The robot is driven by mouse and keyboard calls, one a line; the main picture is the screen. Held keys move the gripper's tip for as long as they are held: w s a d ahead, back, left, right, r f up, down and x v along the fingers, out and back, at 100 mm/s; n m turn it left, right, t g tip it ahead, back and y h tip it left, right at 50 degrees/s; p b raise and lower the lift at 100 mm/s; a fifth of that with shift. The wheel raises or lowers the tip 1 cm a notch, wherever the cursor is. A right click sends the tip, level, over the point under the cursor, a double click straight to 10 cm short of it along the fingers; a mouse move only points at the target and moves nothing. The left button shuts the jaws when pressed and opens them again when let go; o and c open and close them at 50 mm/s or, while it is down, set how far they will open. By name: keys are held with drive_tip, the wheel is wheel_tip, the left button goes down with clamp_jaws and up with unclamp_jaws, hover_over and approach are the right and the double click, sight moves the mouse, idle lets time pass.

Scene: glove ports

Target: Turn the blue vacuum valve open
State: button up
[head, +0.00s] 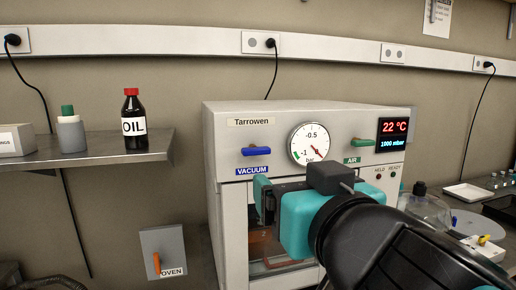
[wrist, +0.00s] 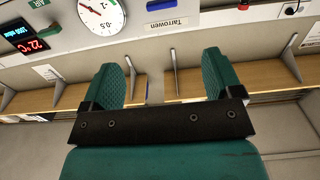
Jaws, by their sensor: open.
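The blue vacuum valve (head: 256,151) is a lever lying about level on the upper left front of the Tarrowen oven, above a blue VACUUM label (head: 251,169). A blue bar that looks like this lever shows at the top edge of the wrist view (wrist: 160,5). My gripper (head: 264,201) is in front of the oven, below and slightly right of the valve, apart from it. In the wrist view its two green fingers (wrist: 162,78) stand wide apart with nothing between them. My arm hides the oven's lower right front.
A round gauge (head: 315,143) sits right of the valve, with a green AIR lever (head: 361,143) and a display (head: 394,134) reading 22 °C and 1000 mbar. A shelf (head: 105,152) at left holds an OIL bottle (head: 133,115). An orange OVEN switch (head: 157,263) is below.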

drive_tip(key=p, duration=1.2)
approach(258, 151)
drive_tip(key=x, duration=0.9)
drive_tip(key=shift+r, duration=0.2)
drive_tip(key=shift+w+a+f+p, duration=0.2)
drive_tip(key=shift+w+p, duration=0.15)
drive_tip(key=shift+w, duration=0.25)
drive_tip(key=c, duration=0.9)
